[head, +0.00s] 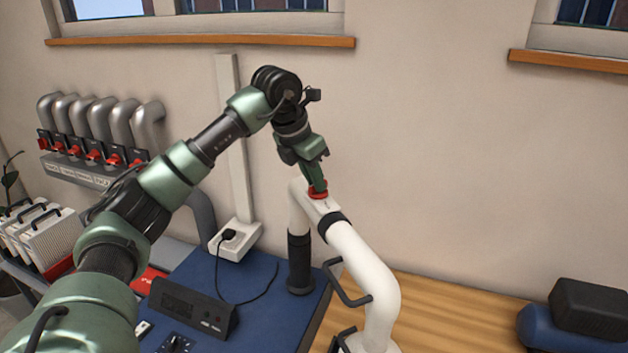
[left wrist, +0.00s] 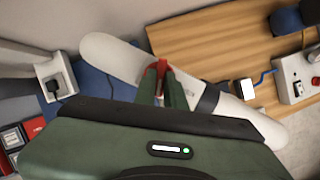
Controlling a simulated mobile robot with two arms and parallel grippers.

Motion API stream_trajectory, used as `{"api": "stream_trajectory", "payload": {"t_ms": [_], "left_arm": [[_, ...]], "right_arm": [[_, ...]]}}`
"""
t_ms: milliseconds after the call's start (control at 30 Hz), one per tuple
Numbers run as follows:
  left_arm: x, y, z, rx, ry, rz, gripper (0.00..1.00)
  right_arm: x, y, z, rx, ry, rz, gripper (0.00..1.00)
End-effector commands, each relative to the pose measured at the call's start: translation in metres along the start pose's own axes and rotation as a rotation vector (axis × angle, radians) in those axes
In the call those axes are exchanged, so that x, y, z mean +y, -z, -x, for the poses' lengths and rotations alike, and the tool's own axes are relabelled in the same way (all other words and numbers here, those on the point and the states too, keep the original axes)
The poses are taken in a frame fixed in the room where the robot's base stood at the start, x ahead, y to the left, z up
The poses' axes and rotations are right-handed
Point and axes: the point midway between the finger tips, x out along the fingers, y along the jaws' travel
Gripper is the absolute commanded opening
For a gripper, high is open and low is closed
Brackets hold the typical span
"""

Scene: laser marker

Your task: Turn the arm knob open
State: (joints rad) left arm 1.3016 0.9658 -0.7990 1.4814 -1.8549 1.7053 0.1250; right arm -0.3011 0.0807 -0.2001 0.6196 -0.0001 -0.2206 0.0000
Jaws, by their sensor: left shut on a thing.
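The arm knob (head: 318,192) is red and sits on top of the white extraction arm (head: 365,260), near its upper bend. My left gripper (head: 318,184) comes down on it from above, with its fingers closed on the knob. In the left wrist view the red knob (left wrist: 161,67) shows between the tips of my left gripper (left wrist: 164,80), against the white arm (left wrist: 118,62). The fingers hide part of the knob, so its exact turn angle is hard to tell. My right gripper is not in view.
A blue mat (head: 255,272) holds a black box-shaped device (head: 192,308). A white socket box (head: 236,240) stands near the wall. Several grey pipes with red valves (head: 95,150) are at the left. A dark case (head: 590,310) lies at the right. Bare wooden bench (head: 450,310) lies right of the white arm.

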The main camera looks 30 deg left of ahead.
Motion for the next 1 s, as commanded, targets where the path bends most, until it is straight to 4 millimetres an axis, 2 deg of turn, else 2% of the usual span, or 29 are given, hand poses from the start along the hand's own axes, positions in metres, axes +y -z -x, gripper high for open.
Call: {"api": "stream_trajectory", "payload": {"t_ms": [1000], "left_arm": [[-0.008, -0.005, 0.000, -0.005, -0.366, 0.885, 0.00]], "right_arm": [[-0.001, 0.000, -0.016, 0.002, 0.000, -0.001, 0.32]]}}
